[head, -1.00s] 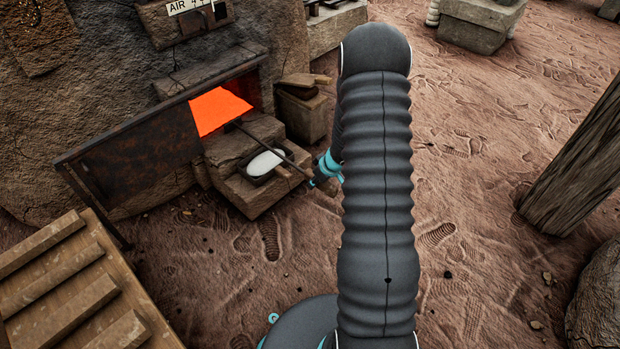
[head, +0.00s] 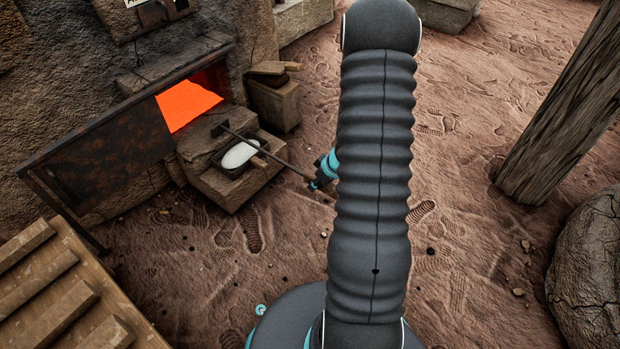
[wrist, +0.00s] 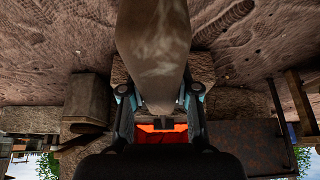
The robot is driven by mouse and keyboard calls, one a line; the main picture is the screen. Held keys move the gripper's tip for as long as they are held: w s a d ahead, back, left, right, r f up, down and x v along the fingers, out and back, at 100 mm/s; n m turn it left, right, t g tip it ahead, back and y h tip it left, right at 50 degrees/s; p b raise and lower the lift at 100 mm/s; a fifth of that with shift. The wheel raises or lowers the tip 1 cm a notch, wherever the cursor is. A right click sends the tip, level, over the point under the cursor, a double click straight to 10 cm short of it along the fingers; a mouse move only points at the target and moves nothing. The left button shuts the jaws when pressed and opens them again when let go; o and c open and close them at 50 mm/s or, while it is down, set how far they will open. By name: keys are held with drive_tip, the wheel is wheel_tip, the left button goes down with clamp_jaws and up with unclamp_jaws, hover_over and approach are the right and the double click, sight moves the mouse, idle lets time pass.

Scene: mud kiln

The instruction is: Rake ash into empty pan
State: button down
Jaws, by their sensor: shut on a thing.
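The rake (head: 275,158) is a long thin dark rod with a small dark head (head: 219,128) at the stone ledge before the glowing kiln mouth (head: 188,104). My gripper (head: 318,178) is shut on its near end, partly hidden behind my arm. In the wrist view the pale brown handle (wrist: 153,45) runs between my fingers (wrist: 158,94), with a dark rake head (wrist: 162,124) against the orange glow. The dark pan (head: 223,166) sits on the stone step below the mouth, under or beside the rod. A whitish surface fills its inside; I cannot tell whether it is ash.
The rusty kiln door (head: 105,160) stands open at the left. A slatted wooden pallet (head: 75,290) lies front left. A stone block (head: 272,103) stands right of the mouth. A wooden post (head: 560,110) and a boulder (head: 590,260) are at the right. Sandy ground between is clear.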

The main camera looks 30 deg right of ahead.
drive_tip(key=shift+s+d, duration=0.25)
drive_tip(key=shift+s, duration=0.45)
drive_tip(key=shift+r, duration=0.1)
